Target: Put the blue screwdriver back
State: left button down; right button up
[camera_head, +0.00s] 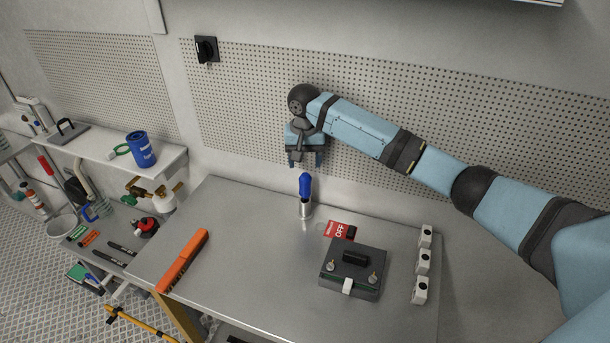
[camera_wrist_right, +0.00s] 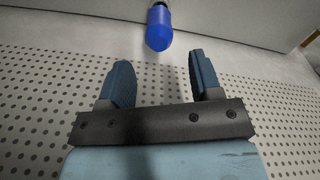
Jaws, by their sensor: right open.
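My left gripper is not in view.
On the table (camera_head: 230,250) are an orange tool (camera_head: 183,261), a dark box with terminals (camera_head: 354,270), a red OFF card (camera_head: 338,230) and three white blocks (camera_head: 422,262). A pegboard (camera_head: 400,110) stands behind. A shelf with a blue can (camera_head: 141,150) is at left.

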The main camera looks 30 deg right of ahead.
notch_tip(320, 180, up, 6)
jog(key=shift+f, duration=0.25)
dwell(0.5)
